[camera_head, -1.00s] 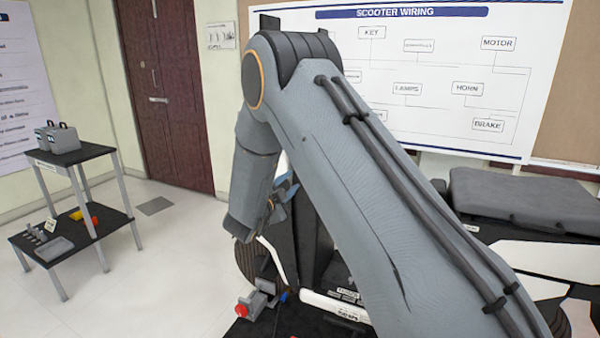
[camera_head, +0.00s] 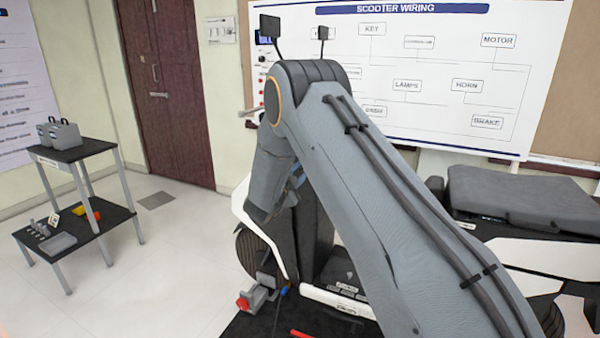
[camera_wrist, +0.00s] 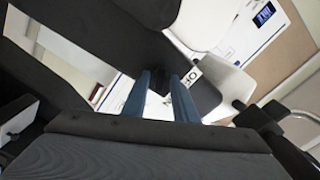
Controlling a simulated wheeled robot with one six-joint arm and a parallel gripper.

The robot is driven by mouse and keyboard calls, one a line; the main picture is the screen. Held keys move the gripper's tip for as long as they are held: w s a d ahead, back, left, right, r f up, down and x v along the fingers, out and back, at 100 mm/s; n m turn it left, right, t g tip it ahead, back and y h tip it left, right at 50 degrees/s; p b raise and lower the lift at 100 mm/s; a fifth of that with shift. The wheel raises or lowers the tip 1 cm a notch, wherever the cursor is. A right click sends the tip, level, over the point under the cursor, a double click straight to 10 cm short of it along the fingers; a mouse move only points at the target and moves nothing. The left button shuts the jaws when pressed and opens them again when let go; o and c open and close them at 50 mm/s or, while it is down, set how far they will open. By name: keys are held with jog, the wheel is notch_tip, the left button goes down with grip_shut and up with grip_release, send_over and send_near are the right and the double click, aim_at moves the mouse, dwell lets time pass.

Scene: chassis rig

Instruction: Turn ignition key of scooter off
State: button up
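The scooter (camera_head: 520,195) stands at the right behind my arm, with its dark seat, white panels and front wheel showing. A white label with the black letters "OFF" (camera_wrist: 193,74) lies just right of the fingers, beside a dark panel. I cannot make out the ignition key in either view.
A black two-shelf cart (camera_head: 75,152) with a grey box stands at the left. A scooter wiring board (camera_head: 440,70) hangs behind the scooter. A red-tipped stand (camera_head: 245,302) is by the front wheel. The floor between cart and scooter is clear.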

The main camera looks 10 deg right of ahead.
grip_shut()
jog(key=shift+n, duration=0.4)
jog(key=n+b, duration=0.2)
jog(key=n, duration=0.9)
jog(key=shift+f+b, duration=0.1)
jog(key=shift+b, duration=0.25)
jog(key=shift+o, duration=1.1)
grip_release()
